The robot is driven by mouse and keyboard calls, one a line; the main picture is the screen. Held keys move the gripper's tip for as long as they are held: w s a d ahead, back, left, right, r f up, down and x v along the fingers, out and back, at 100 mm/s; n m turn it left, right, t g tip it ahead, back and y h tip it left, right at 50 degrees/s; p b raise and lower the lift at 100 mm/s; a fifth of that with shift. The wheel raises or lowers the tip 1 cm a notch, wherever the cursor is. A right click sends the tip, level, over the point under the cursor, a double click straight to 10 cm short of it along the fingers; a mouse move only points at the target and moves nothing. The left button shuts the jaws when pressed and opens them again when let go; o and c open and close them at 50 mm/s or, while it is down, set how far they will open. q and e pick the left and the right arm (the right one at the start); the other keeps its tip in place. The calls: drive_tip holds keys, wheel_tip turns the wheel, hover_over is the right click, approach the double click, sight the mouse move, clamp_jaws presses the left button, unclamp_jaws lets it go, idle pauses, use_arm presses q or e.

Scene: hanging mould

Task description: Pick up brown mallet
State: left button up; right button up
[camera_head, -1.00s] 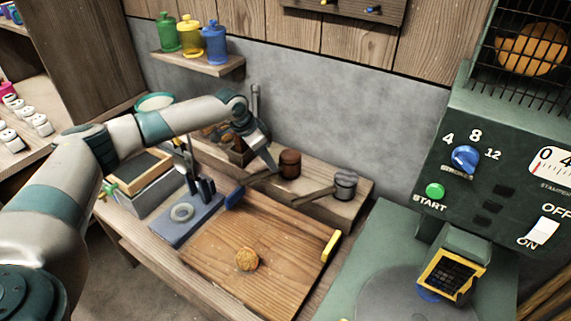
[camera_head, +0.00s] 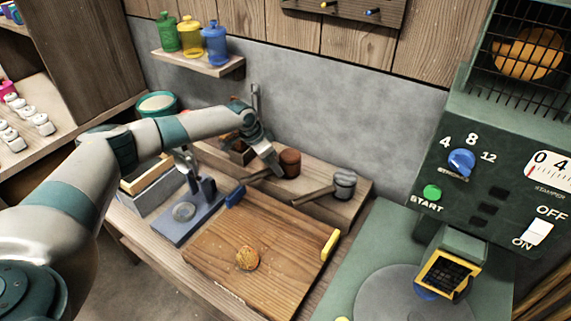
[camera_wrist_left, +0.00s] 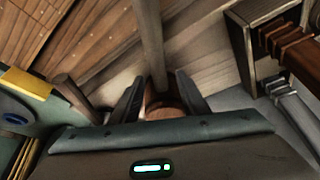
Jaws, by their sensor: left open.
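The brown mallet (camera_head: 290,163) lies on the raised wooden shelf at the back of the bench, its handle pointing to the lower left. My left gripper (camera_head: 273,167) is just left of the mallet's head, over the handle. In the left wrist view, the open fingers of my left gripper (camera_wrist_left: 160,100) stand on either side of the mallet near its head. The brown head (camera_wrist_left: 165,105) shows partly between them, and the handle (camera_wrist_left: 150,40) runs up the picture. I cannot tell whether the fingers touch it. My right gripper is not in view.
A grey-headed mallet (camera_head: 344,184) lies to the right on the same shelf. A wooden board (camera_head: 215,248) with a round biscuit-like piece (camera_head: 247,258) is in front. A blue-grey press (camera_head: 188,222) stands at left, and a green machine (camera_head: 400,232) at right.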

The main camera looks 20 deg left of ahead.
use_arm(q)
drive_tip(key=shift+w+d+f, duration=0.15)
drive_tip(key=shift+w+f, duration=0.05)
drive_tip(key=shift+f, duration=0.3)
drive_tip(key=shift+w+f, duration=0.1)
drive_tip(key=shift+f, duration=0.4)
drive_tip(key=shift+w+f, duration=0.1)
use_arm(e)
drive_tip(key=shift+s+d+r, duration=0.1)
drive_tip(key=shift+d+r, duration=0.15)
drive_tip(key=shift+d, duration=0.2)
use_arm(q)
drive_tip(key=shift+c, duration=0.3)
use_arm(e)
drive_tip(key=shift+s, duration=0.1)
use_arm(q)
clamp_jaws()
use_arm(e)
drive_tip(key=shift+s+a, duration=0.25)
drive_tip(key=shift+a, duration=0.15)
